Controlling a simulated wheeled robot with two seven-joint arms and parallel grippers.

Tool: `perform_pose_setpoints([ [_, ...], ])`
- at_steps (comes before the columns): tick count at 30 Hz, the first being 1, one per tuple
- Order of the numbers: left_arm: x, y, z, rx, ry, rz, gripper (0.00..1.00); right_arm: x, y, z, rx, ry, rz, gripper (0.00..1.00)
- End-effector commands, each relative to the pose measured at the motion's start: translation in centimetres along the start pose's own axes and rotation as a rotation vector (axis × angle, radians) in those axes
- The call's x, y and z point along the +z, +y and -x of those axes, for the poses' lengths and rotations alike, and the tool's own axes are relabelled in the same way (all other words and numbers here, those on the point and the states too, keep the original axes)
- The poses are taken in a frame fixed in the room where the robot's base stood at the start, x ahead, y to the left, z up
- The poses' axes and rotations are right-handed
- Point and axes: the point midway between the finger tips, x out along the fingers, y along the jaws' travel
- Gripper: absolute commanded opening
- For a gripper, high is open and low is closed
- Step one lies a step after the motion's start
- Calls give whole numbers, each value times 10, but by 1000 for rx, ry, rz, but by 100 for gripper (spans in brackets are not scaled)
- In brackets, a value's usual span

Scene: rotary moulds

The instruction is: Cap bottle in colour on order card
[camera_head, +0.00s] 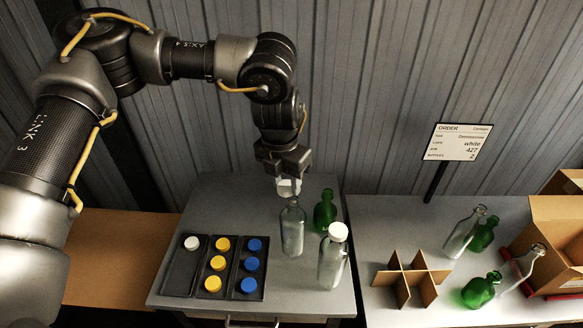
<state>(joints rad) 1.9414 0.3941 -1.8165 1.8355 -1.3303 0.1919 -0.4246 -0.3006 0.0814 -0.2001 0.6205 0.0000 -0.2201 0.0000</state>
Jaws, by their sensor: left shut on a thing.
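My left gripper (287,178) points down and is shut on a white cap (288,188). The cap is just above the mouth of an uncapped clear bottle (292,230); I cannot tell if they touch. A second clear bottle (332,264), nearer the front, wears a white cap (338,232). A green bottle (325,212) stands behind, with no cap seen. The order card (459,143) on a stand reads "white" and, at the bottom, "2". A dark cap tray (178,276) holds one white cap (192,243), several yellow caps (217,262) and several blue caps (248,285).
On the right-hand table (390,215) are a cardboard divider (388,279), clear bottles (461,236) and green bottles (479,292), some tilted or lying. Cardboard boxes (555,211) stand at the far right. The grey table (215,195) is bare behind the tray. A ribbed wall (380,90) closes the back.

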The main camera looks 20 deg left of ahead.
Motion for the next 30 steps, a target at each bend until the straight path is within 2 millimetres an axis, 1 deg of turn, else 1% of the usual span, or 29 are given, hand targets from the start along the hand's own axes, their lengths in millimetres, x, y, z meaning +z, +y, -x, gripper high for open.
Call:
perform_pose_setpoints([
  [1,3,0,4,-17,0,-120,16,0,0,2,0,0,0,0],
  [3,7,-2,7,-37,1,-294,16,0,0,4,0,0,0,0],
  [6,11,-4,11,-64,1,-510,16,0,0,5,0,0,0,0],
  [9,14,-5,14,-85,2,-678,16,0,0,6,0,0,0,0],
  [12,16,-6,16,-98,2,-794,16,0,0,6,0,0,0,0],
  [15,17,-6,17,-106,3,-860,16,0,0,7,0,0,0,0],
  [18,18,-6,17,-109,3,-888,16,0,0,7,0,0,0,0],
  [25,18,-6,14,-109,3,-891,16,0,-1,4,-1,0,0,0],
  [30,16,-6,5,-109,3,-891,16,0,-2,-4,-2,0,-1,0],
])
